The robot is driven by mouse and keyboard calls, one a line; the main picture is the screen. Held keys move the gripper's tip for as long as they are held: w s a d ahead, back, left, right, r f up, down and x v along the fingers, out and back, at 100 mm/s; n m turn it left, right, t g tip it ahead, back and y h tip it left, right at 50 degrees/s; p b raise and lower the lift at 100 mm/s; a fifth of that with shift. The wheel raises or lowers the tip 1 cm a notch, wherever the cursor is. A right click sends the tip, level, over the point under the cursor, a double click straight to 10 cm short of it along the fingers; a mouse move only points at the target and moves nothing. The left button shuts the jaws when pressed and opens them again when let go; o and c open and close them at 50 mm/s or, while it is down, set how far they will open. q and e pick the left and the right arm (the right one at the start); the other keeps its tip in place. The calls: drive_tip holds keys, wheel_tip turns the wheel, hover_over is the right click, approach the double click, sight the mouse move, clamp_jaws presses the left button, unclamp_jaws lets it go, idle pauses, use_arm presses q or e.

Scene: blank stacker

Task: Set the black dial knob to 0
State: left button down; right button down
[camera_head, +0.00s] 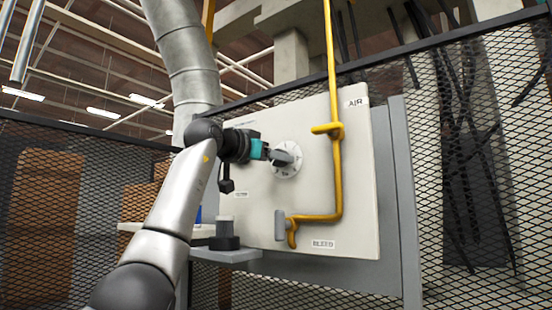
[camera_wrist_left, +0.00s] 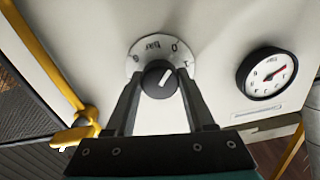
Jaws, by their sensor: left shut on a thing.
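The black dial knob (camera_wrist_left: 157,82) sits on a round white dial (camera_wrist_left: 137,66) on the pale panel. In the left wrist view its white pointer mark points up and right, roughly toward the printed 0; exact alignment is hard to tell. My left gripper (camera_wrist_left: 158,90) is shut on the knob, with one finger on each side. In the head view my left gripper (camera_head: 279,156) reaches the white dial (camera_head: 289,171) from the left and hides much of the knob. My right gripper is in neither view.
A yellow pipe (camera_head: 336,190) with a handle runs down the panel (camera_head: 358,150), right of the dial. A small grey shelf (camera_head: 230,256) is below. Mesh fencing (camera_head: 480,170) stands behind.

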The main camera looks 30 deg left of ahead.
use_arm(q)
drive_tip(key=shift+c, duration=1.3)
unclamp_jaws()
drive_tip(key=shift+s, duration=0.1)
drive_tip(key=s+a+b, duration=0.1)
drive_tip(key=s+b, duration=0.5)
drive_tip(key=s, duration=0.9)
drive_tip(key=shift+a, duration=0.1)
